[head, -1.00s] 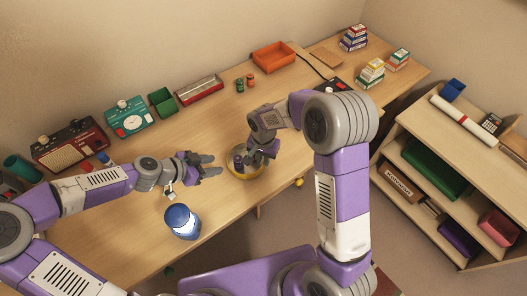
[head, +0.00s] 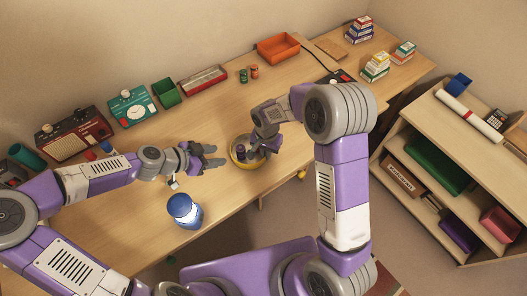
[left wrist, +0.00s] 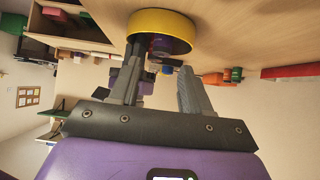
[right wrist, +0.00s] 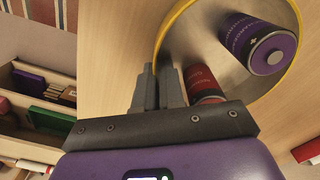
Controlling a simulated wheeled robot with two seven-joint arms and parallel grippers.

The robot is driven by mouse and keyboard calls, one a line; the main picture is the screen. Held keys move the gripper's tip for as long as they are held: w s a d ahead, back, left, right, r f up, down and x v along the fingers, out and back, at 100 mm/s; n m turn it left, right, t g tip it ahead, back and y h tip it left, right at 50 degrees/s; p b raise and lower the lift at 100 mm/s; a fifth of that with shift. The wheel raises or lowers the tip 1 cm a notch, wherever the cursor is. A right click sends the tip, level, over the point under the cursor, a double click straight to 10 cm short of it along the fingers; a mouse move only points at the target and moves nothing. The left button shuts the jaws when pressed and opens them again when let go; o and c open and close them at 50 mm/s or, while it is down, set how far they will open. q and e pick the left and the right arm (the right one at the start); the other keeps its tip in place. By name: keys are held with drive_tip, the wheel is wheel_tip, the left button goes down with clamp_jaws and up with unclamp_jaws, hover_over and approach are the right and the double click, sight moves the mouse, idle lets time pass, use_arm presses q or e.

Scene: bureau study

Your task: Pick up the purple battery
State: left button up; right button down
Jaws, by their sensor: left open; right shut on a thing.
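The purple battery (right wrist: 262,45) lies in a round yellow-rimmed tin (right wrist: 163,28), beside a red battery (right wrist: 202,82), in the right wrist view. In the head view the tin (head: 236,162) is on the desk near its front edge, with the purple battery (head: 241,151) inside. My right gripper (right wrist: 158,72) is shut at the tin's rim, which seems to be between its fingers. The purple battery is apart from them. In the head view the right gripper (head: 262,153) is at the tin's right side. My left gripper (head: 214,156) is open and empty, left of the tin.
Radios (head: 74,136), a green box (head: 167,93), a red tray (head: 203,79) and an orange tray (head: 278,48) line the wall. A green can (head: 243,76) stands behind the tin. The desk's middle is clear.

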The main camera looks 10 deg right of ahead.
sight(241, 150)
use_arm(q)
drive_tip(key=w+n+g+h, duration=0.1)
drive_tip(key=n, duration=0.9)
drive_tip(key=a+f+n+h, duration=0.1)
drive_tip(key=n, duration=1)
drive_tip(key=w+n+g+h, duration=0.1)
drive_tip(key=n, duration=1)
drive_tip(key=shift+w+a+f+g+h, duration=0.3)
drive_tip(key=shift+a+f, duration=0.05)
drive_tip(key=shift+a, duration=0.05)
drive_tip(key=shift+f+n, duration=0.1)
drive_tip(key=shift+n, duration=0.3)
drive_tip(key=x, duration=1.2)
drive_tip(key=shift+w+a, duration=0.1)
drive_tip(key=shift+w, duration=0.1)
